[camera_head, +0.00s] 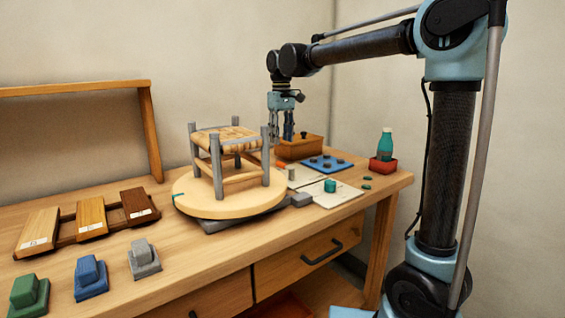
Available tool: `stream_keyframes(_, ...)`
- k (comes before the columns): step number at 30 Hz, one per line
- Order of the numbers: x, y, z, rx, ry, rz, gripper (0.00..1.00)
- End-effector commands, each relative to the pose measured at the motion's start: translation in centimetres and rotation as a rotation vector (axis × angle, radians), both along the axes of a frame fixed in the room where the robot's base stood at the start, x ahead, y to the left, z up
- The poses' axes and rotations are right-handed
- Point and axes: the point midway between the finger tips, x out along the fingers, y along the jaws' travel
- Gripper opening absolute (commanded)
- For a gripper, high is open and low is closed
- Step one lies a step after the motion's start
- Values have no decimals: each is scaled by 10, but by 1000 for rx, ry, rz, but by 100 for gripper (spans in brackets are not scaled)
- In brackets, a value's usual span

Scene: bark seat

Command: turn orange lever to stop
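A small orange piece (280,164), which looks like the lever, shows at the right back edge of the round wooden turntable (190,203). It is too small to tell its angle, and no stop is clear to see. A small stool (215,165) with grey legs and a woven seat stands upright on the turntable. My gripper (282,138) points down above the back of the bench, a little above the orange piece in the picture. Its fingers look apart with nothing between them. I cannot tell how far it is from the lever in depth.
A wooden box (300,148), a blue tray (328,163) and a red holder (382,166) with a teal bottle (386,143) stand at the back right. A teal piece (330,185) sits on a pale sheet. Wood samples and coloured blocks (90,275) fill the left front.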

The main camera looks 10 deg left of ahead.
Motion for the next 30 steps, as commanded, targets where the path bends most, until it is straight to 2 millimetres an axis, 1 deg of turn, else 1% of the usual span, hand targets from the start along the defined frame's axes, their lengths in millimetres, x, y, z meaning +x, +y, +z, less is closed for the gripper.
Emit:
stream_keyframes(1,0,0,-9,0,0,0,38)
stream_keyframes(9,0,0,-56,0,0,0,38)
stream_keyframes(15,0,0,-82,0,0,0,38)
stream_keyframes(21,0,0,-93,0,0,0,38)
stream_keyframes(29,0,0,-94,0,0,0,38)
stream_keyframes(30,0,0,-94,0,0,0,35)
